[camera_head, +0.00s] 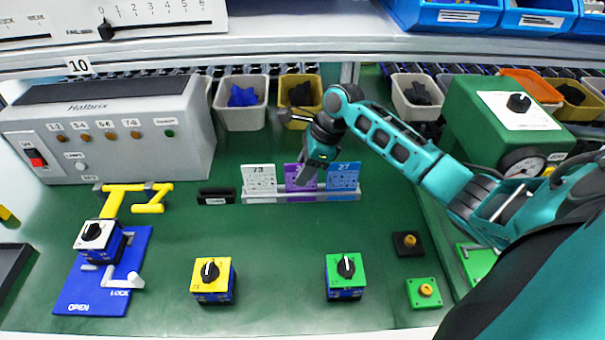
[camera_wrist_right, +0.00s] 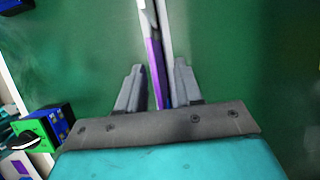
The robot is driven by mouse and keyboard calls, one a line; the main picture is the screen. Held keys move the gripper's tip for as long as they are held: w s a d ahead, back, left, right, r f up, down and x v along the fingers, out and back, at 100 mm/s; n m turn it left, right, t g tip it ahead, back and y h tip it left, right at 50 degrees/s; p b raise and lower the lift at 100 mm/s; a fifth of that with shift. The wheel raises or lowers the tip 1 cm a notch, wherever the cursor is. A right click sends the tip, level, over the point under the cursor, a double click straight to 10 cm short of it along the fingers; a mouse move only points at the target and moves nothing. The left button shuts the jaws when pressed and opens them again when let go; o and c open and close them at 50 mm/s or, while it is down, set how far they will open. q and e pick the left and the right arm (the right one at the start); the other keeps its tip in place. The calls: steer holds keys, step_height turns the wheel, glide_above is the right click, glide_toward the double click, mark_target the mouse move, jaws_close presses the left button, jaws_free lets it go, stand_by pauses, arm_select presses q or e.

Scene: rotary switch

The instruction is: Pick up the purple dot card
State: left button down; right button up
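The purple dot card (camera_head: 302,183) stands upright in a grey card rack (camera_head: 332,197), between a white card (camera_head: 259,178) marked 73 and a blue card (camera_head: 343,176) marked 27. My right gripper (camera_head: 305,181) is at the purple card and covers part of it in the head view. In the right wrist view, the purple card (camera_wrist_right: 155,70) shows nearly edge-on between the two fingers of my right gripper (camera_wrist_right: 158,85), with a gap visible on each side. The gripper is open. My left gripper is not in view.
A grey Halbrix box (camera_head: 120,125) stands at left. Yellow (camera_head: 212,280) and green (camera_head: 346,276) switch blocks stand in front. Bins with parts, such as a yellow one (camera_head: 300,97), line the back. A green machine with a gauge (camera_head: 505,115) is at right. The mat before the rack is clear.

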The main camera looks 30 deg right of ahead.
steer(key=shift+w+a+f, duration=0.15)
steer(key=shift+a+f, duration=0.15)
steer(key=shift+f, duration=0.25)
steer(key=shift+c, duration=0.2)
jaws_close()
